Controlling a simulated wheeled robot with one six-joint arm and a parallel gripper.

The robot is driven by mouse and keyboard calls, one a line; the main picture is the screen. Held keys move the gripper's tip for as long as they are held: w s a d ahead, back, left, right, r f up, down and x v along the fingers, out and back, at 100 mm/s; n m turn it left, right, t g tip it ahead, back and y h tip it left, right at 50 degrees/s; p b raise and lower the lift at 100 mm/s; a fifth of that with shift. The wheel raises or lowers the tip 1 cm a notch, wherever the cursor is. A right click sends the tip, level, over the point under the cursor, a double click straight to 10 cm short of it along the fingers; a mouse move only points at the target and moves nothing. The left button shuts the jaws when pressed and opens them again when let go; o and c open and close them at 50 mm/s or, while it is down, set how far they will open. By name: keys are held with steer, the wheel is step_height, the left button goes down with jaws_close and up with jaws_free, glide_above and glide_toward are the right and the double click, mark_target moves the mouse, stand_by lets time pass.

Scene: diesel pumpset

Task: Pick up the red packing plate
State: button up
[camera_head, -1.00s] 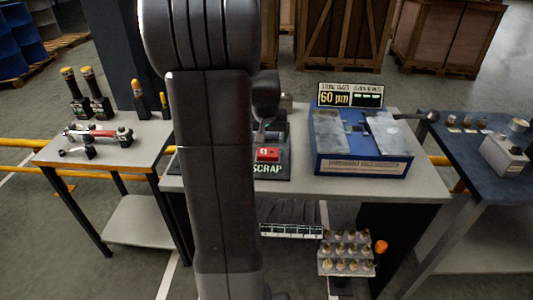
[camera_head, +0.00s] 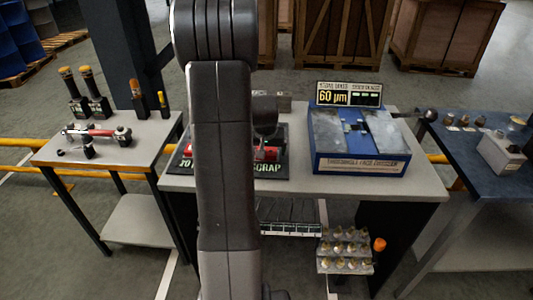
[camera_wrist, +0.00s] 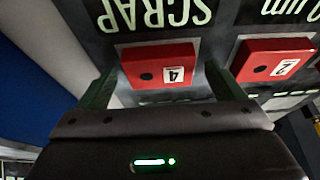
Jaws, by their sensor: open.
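Two red plates lie on a dark board lettered SCRAP. In the wrist view, one red plate with a white "4" label (camera_wrist: 145,62) lies between the tips of my gripper (camera_wrist: 158,74). The other red plate, labelled "2" (camera_wrist: 262,58), lies to its right, beyond the right finger. My gripper is open, with a green finger on each side of plate "4"; I cannot tell if either touches it. In the head view a red plate (camera_head: 272,153) shows near SCRAP, partly hidden by my arm, and more red (camera_head: 188,150) shows at the arm's left edge.
A blue fixture (camera_head: 320,160) with a "60 µm" sign (camera_head: 349,94) stands right of the board on the bench (camera_head: 420,186). A side table (camera_head: 48,153) with tools is at left, a dark blue table (camera_head: 455,150) at right.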

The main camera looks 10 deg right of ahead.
steer(key=c, duration=1.5)
step_height(320, 180, up, 10)
steer(key=shift+r, duration=0.1)
